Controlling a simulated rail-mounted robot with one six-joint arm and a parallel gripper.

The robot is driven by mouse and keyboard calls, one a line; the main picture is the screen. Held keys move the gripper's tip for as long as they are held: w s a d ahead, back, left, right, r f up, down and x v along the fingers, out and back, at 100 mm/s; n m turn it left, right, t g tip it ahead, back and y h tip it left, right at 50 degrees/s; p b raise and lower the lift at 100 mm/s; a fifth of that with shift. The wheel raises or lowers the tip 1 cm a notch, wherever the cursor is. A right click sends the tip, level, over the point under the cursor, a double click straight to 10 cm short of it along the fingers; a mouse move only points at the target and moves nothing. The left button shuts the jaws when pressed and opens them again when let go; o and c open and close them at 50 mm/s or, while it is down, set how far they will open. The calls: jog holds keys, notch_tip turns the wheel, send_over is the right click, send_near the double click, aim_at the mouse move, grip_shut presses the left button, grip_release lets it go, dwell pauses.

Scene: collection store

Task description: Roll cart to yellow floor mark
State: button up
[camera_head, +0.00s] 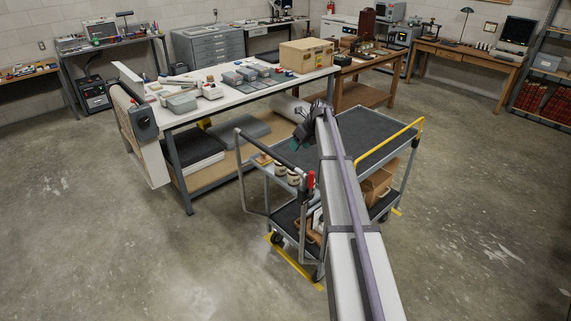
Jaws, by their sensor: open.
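A grey cart (382,140) with dark-topped shelves stands in the middle of the floor. A yellow floor mark (302,273) shows at the cart's near left end, close to the wheels there. A short yellow piece (396,211) shows by the right end. My arm crosses in front of the cart and hides part of it. My gripper (297,143) is open above the left part of the cart; whether it touches the handle is unclear.
Jars (286,172) stand on the cart's left shelf, and a brown box (376,187) lies lower down. A white-topped worktable (225,101) stands close behind and left, its lower shelf loaded. Wooden desks (467,61) line the back. The floor to left and right is clear.

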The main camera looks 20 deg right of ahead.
aim_at(289, 162)
jog(key=b+x, duration=0.9)
jog(key=x, duration=0.2)
jog(key=shift+d, duration=0.1)
jog(key=shift+r, duration=0.2)
jog(key=shift+c, duration=0.2)
grip_shut()
